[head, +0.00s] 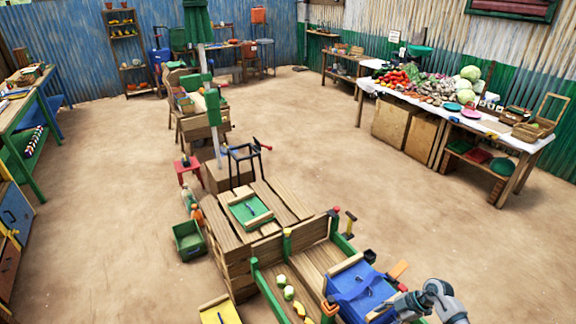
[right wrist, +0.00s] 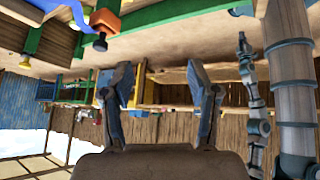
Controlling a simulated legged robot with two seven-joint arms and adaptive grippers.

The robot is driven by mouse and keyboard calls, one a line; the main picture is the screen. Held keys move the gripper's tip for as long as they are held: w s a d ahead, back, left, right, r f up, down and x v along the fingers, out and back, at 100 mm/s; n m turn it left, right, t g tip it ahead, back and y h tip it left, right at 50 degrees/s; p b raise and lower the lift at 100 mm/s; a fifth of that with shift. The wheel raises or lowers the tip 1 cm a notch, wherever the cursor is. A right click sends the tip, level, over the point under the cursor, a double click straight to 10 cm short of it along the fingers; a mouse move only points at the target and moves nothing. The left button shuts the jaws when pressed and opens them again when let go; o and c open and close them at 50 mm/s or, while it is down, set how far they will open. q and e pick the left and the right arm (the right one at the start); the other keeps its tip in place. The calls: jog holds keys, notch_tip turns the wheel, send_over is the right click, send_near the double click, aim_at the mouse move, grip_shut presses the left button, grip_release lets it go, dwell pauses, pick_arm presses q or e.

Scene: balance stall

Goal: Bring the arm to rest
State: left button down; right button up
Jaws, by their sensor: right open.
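My right arm comes in at the bottom right of the head view, with its grey gripper (head: 400,304) beside the blue tray (head: 348,283). In the right wrist view the two fingers of the gripper (right wrist: 161,105) are wide apart with nothing between them. My left gripper is not seen in the head view. A jointed grey limb (right wrist: 252,110) shows at the right of the wrist view; I cannot tell whether it is my left arm.
A vegetable table (head: 480,121) stands at right. The dirt floor between is clear.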

jog(key=w+a+r+m+t+y, duration=0.2)
jog(key=a+r+m+t, duration=0.1)
jog(key=a+r+t, duration=0.4)
jog(key=w+a+r+m+t+y, duration=0.1)
jog(key=a+r+m+t+y, duration=0.15)
jog(key=a+r+t, duration=0.45)
jog(key=s+d+f+m+g+h, duration=0.2)
jog(key=s+d+f+m+h, duration=0.5)
jog(key=s+f+m+h, duration=0.6)
jog(key=s+a+f+n+g+y, duration=0.1)
jog(key=s+f+g, duration=0.25)
jog(key=s, duration=0.45)
jog(key=s+a+f+g, duration=0.2)
jog(key=s+g, duration=0.3)
jog(key=s, duration=0.4)
jog(key=s+f+g, duration=0.2)
jog(key=s+f, duration=0.1)
jog(key=f, duration=2.5)
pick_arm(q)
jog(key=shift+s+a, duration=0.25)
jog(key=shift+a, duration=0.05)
pick_arm(e)
jog(key=s+d+f+g, duration=0.1)
jog(key=s+d+f, duration=0.2)
jog(key=s+f, duration=1.1)
jog(key=s, duration=0.3)
jog(key=shift+s+n, duration=0.15)
jog(key=shift+n, duration=0.2)
